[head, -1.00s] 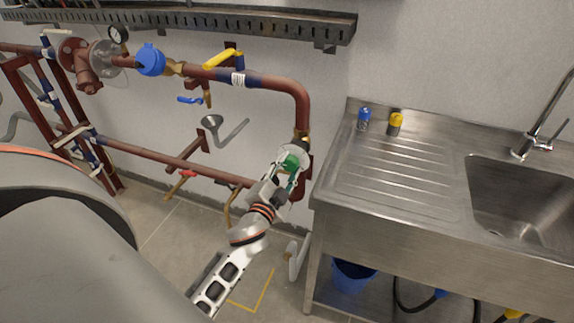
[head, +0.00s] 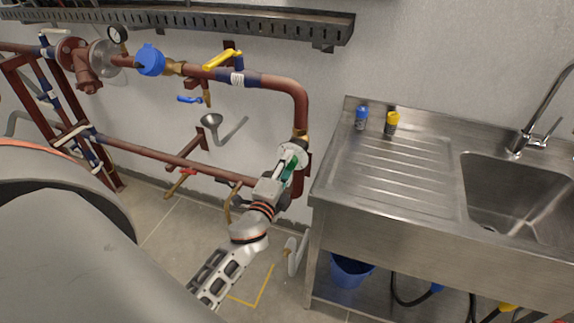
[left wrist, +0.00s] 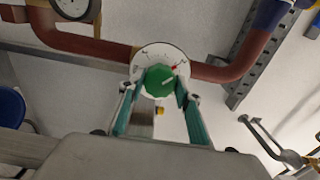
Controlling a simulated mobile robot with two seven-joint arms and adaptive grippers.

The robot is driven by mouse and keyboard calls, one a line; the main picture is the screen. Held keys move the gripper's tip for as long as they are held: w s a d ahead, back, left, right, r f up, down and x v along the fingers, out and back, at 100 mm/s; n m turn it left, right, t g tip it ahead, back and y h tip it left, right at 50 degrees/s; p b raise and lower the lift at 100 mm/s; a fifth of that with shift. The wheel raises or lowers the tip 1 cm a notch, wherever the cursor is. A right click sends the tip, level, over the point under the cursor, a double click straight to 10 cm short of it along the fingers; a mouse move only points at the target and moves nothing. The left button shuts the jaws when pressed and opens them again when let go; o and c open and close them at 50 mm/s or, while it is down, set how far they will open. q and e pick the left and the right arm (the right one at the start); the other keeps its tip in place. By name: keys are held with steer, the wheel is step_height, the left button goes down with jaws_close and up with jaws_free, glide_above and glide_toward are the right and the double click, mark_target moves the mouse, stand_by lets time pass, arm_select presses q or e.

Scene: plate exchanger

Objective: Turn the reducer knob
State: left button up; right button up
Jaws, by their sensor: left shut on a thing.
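The reducer knob (left wrist: 160,80) is green and faceted, in front of a round white dial (left wrist: 174,55) with a scale and a red mark, in the left wrist view. In the head view the dial (head: 298,150) shows at the lower end of the right-hand pipe bend. My left gripper (left wrist: 160,88) has one finger on each side of the knob and is shut on it. In the head view my left gripper (head: 289,165) hides most of the knob. My right gripper is not in view.
A red-brown pipe (head: 270,82) with a yellow-handled valve (head: 222,59) runs left of the dial. A steel sink counter (head: 385,180) stands close on the right, with a blue can (head: 361,118) and a yellow-topped can (head: 391,123). A blue bucket (head: 350,272) sits below.

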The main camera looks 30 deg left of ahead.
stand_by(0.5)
arm_select(q)
steer(key=o, duration=1.1)
steer(key=v, duration=0.7)
steer(key=shift+s+d, duration=0.15)
steer(key=shift+s, duration=0.1)
